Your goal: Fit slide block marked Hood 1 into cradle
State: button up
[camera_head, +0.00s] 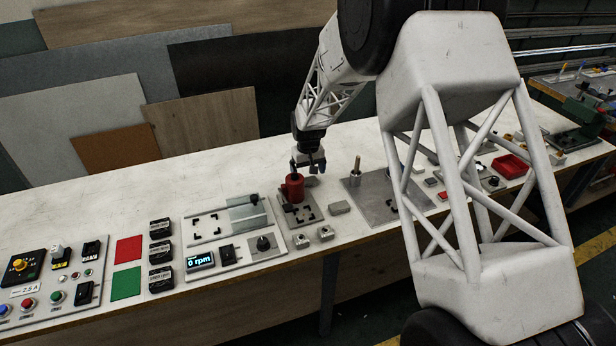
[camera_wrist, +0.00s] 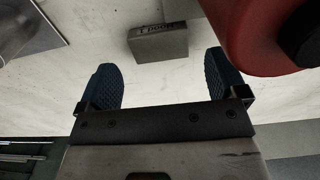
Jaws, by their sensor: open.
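A small grey block (camera_wrist: 158,42) lies on the pale bench top in the wrist view. In the head view my gripper (camera_head: 309,163) is low over the bench, just behind a red cylinder (camera_head: 293,187). A grey piece (camera_head: 312,181) shows beside that cylinder, perhaps the same block. I cannot tell which fixture is the cradle.
The red cylinder is close on the right in the wrist view (camera_wrist: 262,35). Plates with black corner marks (camera_head: 205,225) stand to the left and right. Loose grey blocks (camera_head: 340,207) lie in front. A metal post (camera_head: 356,168) rises at right. The back left bench is clear.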

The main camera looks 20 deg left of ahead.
aim_at(308, 179)
notch_tip(308, 179, up, 9)
dwell(0.4)
jog(key=shift+f, duration=0.1)
dwell(0.8)
jog(key=s+d+r+m, duration=0.1)
jog(key=s+d+r, duration=0.3)
jog(key=d+r, duration=0.5)
jog(key=s+d+r+m+t, duration=0.15)
jog(key=s+d+r, duration=0.25)
jog(key=d, duration=0.9)
jog(key=s+d+r+m, duration=0.25)
jog(key=d+r, duration=0.45)
jog(key=d, duration=0.4)
jog(key=s+d+m, duration=0.2)
jog(key=s+d, duration=0.9)
jog(key=s, duration=0.4)
jog(key=s+d+m+t, duration=0.1)
jog(key=s+d+m, duration=0.1)
jog(key=s+d, duration=0.8)
jog(key=s+r, duration=0.1)
jog(key=s, duration=0.4)
jog(key=shift+d, duration=0.4)
